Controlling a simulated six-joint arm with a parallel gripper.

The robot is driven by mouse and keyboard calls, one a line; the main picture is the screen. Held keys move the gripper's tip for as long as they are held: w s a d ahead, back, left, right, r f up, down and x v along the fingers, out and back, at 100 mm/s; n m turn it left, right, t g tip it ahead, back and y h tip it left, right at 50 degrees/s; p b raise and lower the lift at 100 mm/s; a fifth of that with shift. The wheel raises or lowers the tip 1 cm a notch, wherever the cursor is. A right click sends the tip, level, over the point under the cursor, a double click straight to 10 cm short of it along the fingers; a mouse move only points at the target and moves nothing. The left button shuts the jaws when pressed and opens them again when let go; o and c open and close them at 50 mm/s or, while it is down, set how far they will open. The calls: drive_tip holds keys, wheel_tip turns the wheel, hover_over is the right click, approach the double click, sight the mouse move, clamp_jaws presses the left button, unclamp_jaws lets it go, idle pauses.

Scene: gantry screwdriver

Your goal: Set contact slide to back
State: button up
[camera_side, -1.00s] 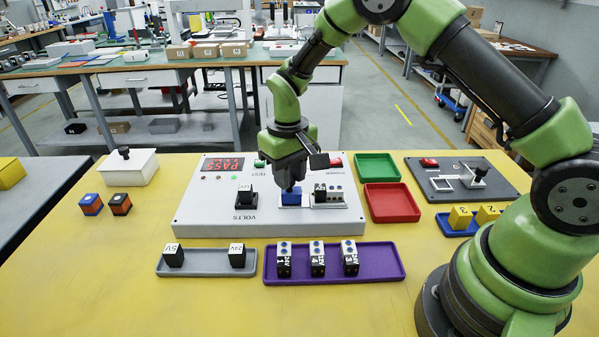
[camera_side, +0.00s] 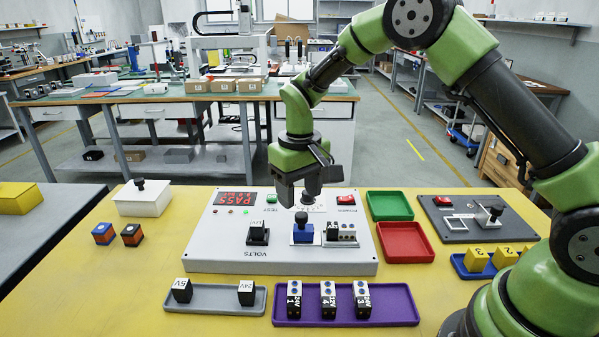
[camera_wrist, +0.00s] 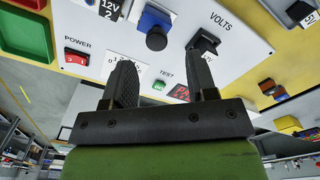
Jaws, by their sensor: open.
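On the grey-white tester panel (camera_side: 225,255), a blue block (camera_side: 303,234) with a black knob sits on a white base plate. It looks like the contact slide. Its exact position along the plate is hard to tell. It also shows in the wrist view at the top (camera_wrist: 152,22), its black knob facing me. My gripper (camera_side: 299,198) is open and empty, just above and behind the knob, pointing down. In the wrist view its two fingers (camera_wrist: 165,80) are apart with nothing between them. The display (camera_side: 236,199) reads PASS in red.
A black VOLTS plug (camera_side: 258,233) stands left of the blue block, and a 12V block (camera_side: 333,231) right of it. The red power switch (camera_side: 346,200) is behind. Green (camera_side: 390,217) and red (camera_side: 405,256) trays lie right. A purple tray (camera_side: 397,309) holds blocks in front.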

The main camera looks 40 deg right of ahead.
sight(300, 215)
drive_tip(key=shift+r, duration=2.7)
drive_tip(key=s+r+m+t+y, duration=0.1)
drive_tip(key=s+r+t, duration=0.2)
drive_tip(key=s+r, duration=0.7)
drive_tip(key=s+r+m+t+y, duration=0.1)
drive_tip(key=s+t, duration=0.3)
drive_tip(key=s, duration=0.9)
drive_tip(key=shift+a+r+m, duration=0.3)
drive_tip(key=shift+r+m, duration=0.1)
drive_tip(key=shift+r, duration=0.35)
